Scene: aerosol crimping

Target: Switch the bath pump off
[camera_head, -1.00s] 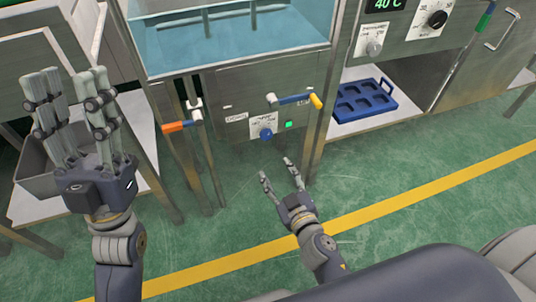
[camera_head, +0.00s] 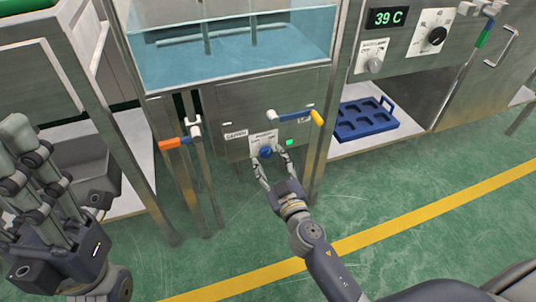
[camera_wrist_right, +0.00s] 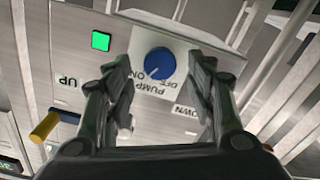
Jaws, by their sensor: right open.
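The pump switch is a round blue knob (camera_head: 266,152) on a grey panel under the water bath; in the right wrist view the knob (camera_wrist_right: 160,62) shows a pale pointer mark toward the ON label. A green lamp (camera_head: 290,142) beside it is lit, also in the right wrist view (camera_wrist_right: 101,41). My right gripper (camera_head: 269,161) is open in front of the knob. In the right wrist view its fingers (camera_wrist_right: 160,80) stand on either side of the knob; contact cannot be told. My left gripper (camera_head: 32,145) is open and empty at the left edge.
An orange-ended lever (camera_head: 172,142) and a blue lever with a yellow end (camera_head: 292,116) flank the panel. The water bath (camera_head: 230,45) is above. A blue tray (camera_head: 364,118) sits on the shelf at right. A display (camera_head: 388,18) reads 39 C.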

